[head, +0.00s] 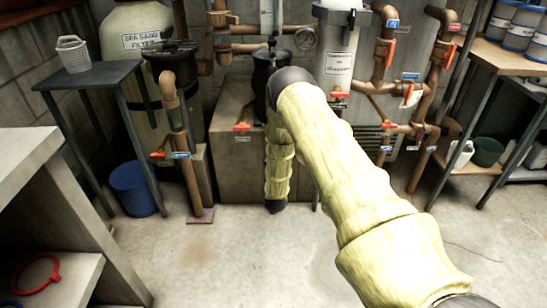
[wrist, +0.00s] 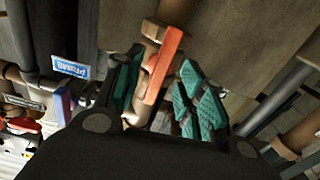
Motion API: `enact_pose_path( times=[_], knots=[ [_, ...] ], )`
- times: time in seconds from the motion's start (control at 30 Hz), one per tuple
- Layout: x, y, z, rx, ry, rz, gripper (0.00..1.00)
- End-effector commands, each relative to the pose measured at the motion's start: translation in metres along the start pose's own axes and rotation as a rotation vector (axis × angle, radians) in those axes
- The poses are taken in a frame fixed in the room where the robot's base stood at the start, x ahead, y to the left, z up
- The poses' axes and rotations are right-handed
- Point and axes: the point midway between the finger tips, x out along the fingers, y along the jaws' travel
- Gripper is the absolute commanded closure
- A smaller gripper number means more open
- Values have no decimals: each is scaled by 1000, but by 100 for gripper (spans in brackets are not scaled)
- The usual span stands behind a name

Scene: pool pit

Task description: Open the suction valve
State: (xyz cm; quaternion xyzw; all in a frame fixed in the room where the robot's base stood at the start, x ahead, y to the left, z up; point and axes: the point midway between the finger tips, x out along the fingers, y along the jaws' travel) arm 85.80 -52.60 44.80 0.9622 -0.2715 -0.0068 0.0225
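In the wrist view my gripper (wrist: 163,82) is open, with teal pads on both fingers. An orange valve handle (wrist: 164,62) on a brown pipe fitting lies between the fingers, with a visible gap to the right finger; contact on the left side is unclear. In the head view my yellow-sleeved arm reaches toward the pump pipework, and my gripper cannot be made out. Several orange-red handles show there, including one on the pump plinth (head: 241,127) and one on the left standing pipe (head: 158,154). Their small labels are too small to read, so I cannot tell which is the suction valve.
A blue label (wrist: 70,66) hangs left of the fingers in the wrist view. In the head view a dark side table (head: 88,76) and blue bucket (head: 137,189) stand left, and a workbench (head: 505,60) right. The concrete floor (head: 225,255) in front is clear.

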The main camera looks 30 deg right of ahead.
Motion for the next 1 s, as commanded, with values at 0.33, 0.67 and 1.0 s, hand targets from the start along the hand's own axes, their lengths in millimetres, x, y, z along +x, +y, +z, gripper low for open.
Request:
enact_pose_path(
  times=[0.33, 0.67, 1.0],
  knots=[
    [-38, 0, -3, -1, -2, -1, 61],
    [-58, 0, -1, 0, 0, 0, 61],
    [-69, -6, 9, -4, -43, -18, 61]
  ],
)
